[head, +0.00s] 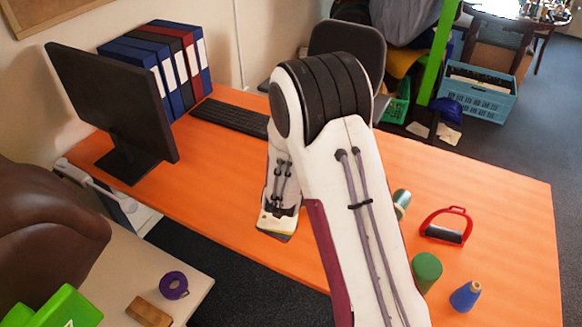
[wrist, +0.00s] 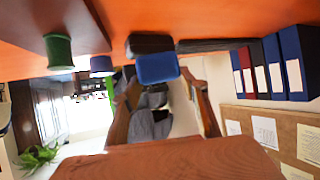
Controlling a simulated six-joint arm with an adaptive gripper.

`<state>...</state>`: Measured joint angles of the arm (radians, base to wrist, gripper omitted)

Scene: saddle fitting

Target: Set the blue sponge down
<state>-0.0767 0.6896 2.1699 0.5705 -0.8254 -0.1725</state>
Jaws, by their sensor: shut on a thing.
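The blue sponge (wrist: 157,69) shows in the wrist view as a small blue block, with a dark piece at its upper edge. My gripper (wrist: 158,72) is shut on it, with a brown finger on either side. In the head view my white arm reaches over the orange table (head: 480,190) and bends down to its near edge. The gripper and sponge cannot be made out clearly there. I cannot tell whether the sponge touches the table.
A monitor (head: 115,105), binders (head: 165,65) and a keyboard (head: 230,118) occupy the left and back. Bare tabletop lies left of my forearm.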

